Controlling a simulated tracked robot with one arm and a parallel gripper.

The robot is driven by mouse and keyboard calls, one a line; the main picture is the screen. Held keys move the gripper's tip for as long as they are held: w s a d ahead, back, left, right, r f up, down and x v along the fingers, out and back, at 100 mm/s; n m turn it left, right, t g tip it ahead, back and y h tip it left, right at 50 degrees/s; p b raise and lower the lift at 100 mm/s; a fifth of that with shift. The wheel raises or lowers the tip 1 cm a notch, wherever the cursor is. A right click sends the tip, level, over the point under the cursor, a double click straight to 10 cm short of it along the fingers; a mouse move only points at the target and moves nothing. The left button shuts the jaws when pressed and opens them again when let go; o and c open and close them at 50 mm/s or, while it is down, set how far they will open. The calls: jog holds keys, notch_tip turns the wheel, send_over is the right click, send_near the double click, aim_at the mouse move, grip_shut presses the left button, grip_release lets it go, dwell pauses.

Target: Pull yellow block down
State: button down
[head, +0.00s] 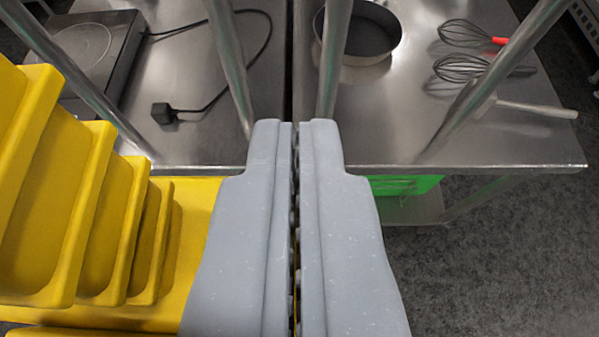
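Yellow stepped pieces (100,210) with raised rims fill the left side, one behind another and smaller with distance. A flat yellow surface (195,215) lies to their right and runs behind my gripper's left finger. I cannot tell which of these is the yellow block. My gripper (293,128) points forward in the middle, its two grey fingers close together with only a thin dark gap between them. I see nothing held at the tips. The fingers hide part of the yellow surface and the table edge.
Two steel tables (400,135) stand ahead, with slanting metal posts (232,65). They carry a hot plate (95,45), a black plug and cable (165,112), a round pan (370,30) and whisks (470,68). A green object (400,185) sits below. Dark floor (510,260) is clear at right.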

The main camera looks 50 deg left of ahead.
jog(key=shift+f+b, duration=2)
jog(key=shift+f, duration=0.4)
notch_tip(320, 180, down, 14)
jog(key=b, duration=1.3)
jog(key=shift+f, duration=0.1)
jog(key=s+d+r, duration=0.5)
jog(key=d+r, duration=0.1)
jog(key=r, duration=0.1)
jog(key=shift+r, duration=0.25)
jog(key=shift+s+d, duration=0.1)
jog(key=shift+d, duration=0.05)
dwell(0.4)
